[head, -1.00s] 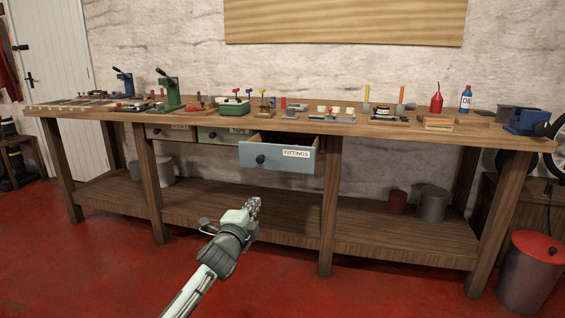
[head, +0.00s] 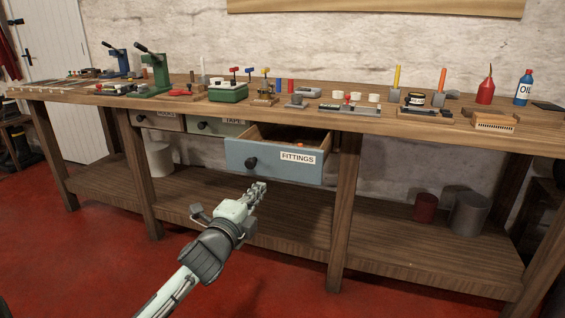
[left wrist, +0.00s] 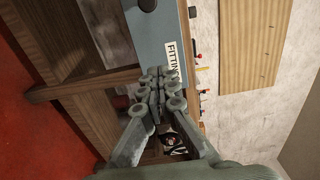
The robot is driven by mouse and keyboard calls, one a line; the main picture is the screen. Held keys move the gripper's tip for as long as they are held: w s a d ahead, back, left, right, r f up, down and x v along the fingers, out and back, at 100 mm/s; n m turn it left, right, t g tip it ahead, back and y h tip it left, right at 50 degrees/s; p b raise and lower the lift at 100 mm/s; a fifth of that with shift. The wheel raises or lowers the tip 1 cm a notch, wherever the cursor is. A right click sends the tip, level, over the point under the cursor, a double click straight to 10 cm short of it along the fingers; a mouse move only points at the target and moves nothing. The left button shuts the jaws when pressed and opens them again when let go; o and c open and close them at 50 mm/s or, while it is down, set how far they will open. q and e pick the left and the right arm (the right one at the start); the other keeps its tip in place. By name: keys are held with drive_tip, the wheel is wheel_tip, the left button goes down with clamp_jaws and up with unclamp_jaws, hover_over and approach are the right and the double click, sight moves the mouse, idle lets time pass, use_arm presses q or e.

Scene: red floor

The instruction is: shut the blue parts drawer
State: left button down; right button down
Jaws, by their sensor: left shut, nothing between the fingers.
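The blue parts drawer (head: 275,162), labelled FITTINGS, is pulled out from under the workbench top, with a dark round knob at the left of its front. An orange item shows inside it. In the left wrist view the blue drawer front (left wrist: 160,28) is ahead of the fingers, its label partly covered by them. My left gripper (head: 258,188) is shut and empty. In the head view it appears just below the drawer front; I see no contact. The left fingers (left wrist: 160,78) are close together in the wrist view. My right gripper is not in view.
A green TAPE drawer (head: 215,126) and a brown drawer (head: 158,120) beside it look closed. The bench top (head: 300,115) carries presses, tools and bottles. A bench leg (head: 343,200) stands right of the drawer. The red floor (head: 285,285) in front is clear.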

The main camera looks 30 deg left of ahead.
sight(281, 162)
use_arm(q)
drive_tip(key=x, duration=1.3)
drive_tip(key=shift+w+r, duration=0.1)
drive_tip(key=shift+w, duration=0.1)
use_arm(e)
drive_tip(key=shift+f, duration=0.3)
use_arm(q)
drive_tip(key=shift+w, duration=0.1)
